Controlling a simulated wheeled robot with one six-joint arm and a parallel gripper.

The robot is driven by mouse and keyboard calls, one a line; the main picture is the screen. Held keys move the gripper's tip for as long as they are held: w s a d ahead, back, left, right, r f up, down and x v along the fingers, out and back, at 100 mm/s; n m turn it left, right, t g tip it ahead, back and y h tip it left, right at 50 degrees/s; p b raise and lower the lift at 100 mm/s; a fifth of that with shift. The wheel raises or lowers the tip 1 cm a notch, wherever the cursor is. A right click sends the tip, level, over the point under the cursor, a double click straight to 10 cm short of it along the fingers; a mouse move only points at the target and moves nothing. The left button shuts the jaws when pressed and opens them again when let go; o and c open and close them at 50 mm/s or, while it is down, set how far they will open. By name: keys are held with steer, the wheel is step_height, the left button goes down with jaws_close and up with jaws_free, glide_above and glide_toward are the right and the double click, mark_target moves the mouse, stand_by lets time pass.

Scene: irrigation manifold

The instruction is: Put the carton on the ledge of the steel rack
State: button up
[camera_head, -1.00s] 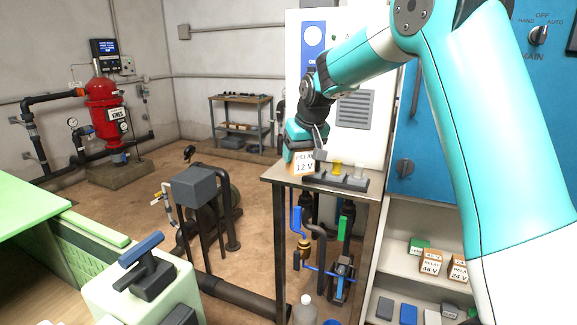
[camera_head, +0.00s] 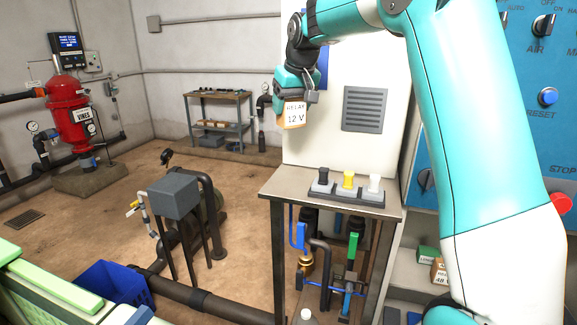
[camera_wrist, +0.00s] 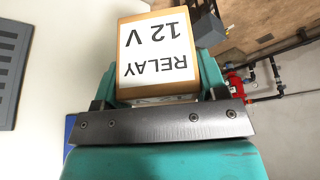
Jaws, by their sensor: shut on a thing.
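The carton (camera_head: 293,117) is a small orange-brown box with a white label reading RELAY 12 V. My gripper (camera_head: 294,98) is shut on it and holds it in the air, in front of the white cabinet and above the back left of a metal-topped stand (camera_head: 290,184). In the wrist view the carton (camera_wrist: 165,60) sits between the jaws (camera_wrist: 158,97), its label upside down. A steel rack (camera_head: 218,97) with shelves stands by the far wall, with small items on it. I cannot tell which of these two holds the ledge.
A holder (camera_head: 345,192) with black, yellow and white knobs sits on the stand's top; the top's left part is bare. Pipes with blue and green valve handles run below. A grey box on legs (camera_head: 173,195) and a blue bin (camera_head: 113,284) stand left.

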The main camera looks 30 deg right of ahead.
step_height(320, 180, down, 16)
steer(key=p, duration=0.3)
steer(key=shift+a+r, duration=0.15)
steer(key=shift+f, duration=0.25)
steer(key=o, duration=1)
steer(key=shift+r, duration=0.1)
steer(key=shift+c, duration=0.2)
steer(key=shift+r, duration=0.1)
